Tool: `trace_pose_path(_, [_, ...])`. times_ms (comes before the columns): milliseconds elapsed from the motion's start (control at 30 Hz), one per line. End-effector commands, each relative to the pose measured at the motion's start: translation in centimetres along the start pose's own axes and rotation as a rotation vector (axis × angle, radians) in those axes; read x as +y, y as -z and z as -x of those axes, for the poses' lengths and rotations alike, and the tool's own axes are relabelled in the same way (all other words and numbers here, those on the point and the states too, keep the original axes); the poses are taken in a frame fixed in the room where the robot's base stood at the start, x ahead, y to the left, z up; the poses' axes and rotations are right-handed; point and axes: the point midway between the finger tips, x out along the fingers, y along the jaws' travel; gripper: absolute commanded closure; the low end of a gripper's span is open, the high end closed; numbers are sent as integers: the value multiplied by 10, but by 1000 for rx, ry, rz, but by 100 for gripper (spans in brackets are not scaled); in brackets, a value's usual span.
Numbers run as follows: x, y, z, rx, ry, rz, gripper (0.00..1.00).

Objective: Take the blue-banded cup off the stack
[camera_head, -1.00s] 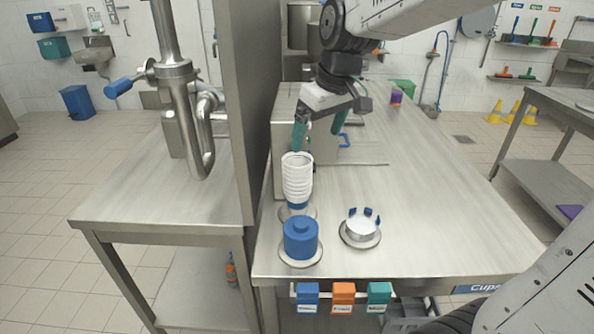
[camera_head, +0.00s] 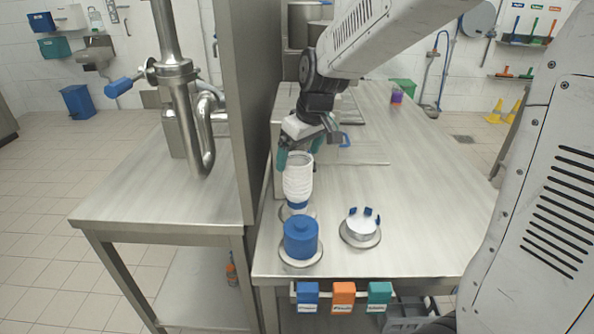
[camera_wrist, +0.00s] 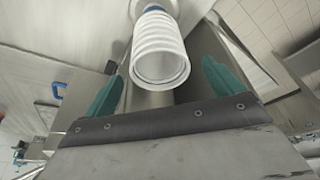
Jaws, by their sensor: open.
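A stack of white ribbed cups (camera_head: 297,182) stands upright on a round base on the steel table. A blue band (camera_head: 297,205) shows at its lower end. My gripper (camera_head: 298,158) is at the top of the stack, its teal fingers apart. In the wrist view the stack (camera_wrist: 160,50) lies between the two open fingers (camera_wrist: 160,86), with its open rim facing the camera. The blue part (camera_wrist: 153,8) shows at the far end. I cannot tell whether either finger touches a cup.
A blue lidded cylinder (camera_head: 300,238) stands on a round plate in front of the stack. A round holder with blue prongs (camera_head: 361,225) is to its right. A tall steel panel (camera_head: 246,110) rises close on the left.

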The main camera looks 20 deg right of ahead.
Motion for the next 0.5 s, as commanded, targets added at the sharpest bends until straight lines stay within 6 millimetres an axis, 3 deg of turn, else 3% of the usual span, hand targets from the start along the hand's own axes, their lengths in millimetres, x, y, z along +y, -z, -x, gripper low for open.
trace_pose_path(67, [0, 0, 0, 0, 0, 0, 8])
trace_pose_path(100, [0, 0, 0, 0, 0, 0, 13])
trace_pose_path(300, [0, 0, 0, 0, 0, 0, 66])
trace_pose_path(500, [0, 0, 1, 0, 0, 0, 68])
